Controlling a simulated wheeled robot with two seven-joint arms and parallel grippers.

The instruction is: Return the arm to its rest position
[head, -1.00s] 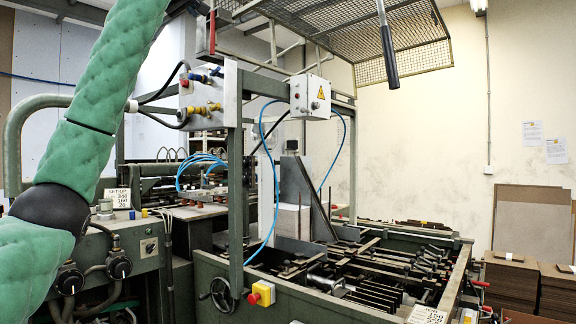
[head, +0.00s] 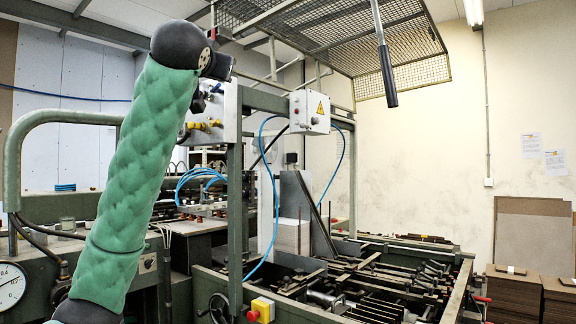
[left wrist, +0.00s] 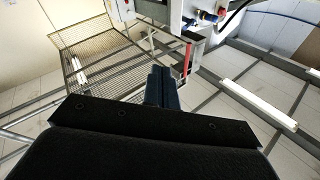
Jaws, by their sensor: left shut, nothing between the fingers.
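My left arm (head: 140,170) with its green padded sleeve rises from the bottom left of the head view. Its black wrist (head: 182,45) is at the top, in front of the control boxes and below the ceiling beams. In the left wrist view my left gripper (left wrist: 161,85) points up towards the mesh guard and ceiling, its two dark fingers together with nothing between them. In the head view the fingers cannot be made out clearly. My right gripper is in neither view.
A grey control box (head: 208,112) stands close behind the wrist. A mesh guard (head: 330,40) with a hanging black handle (head: 388,75) is overhead. The feeder bed (head: 375,285) lies lower right.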

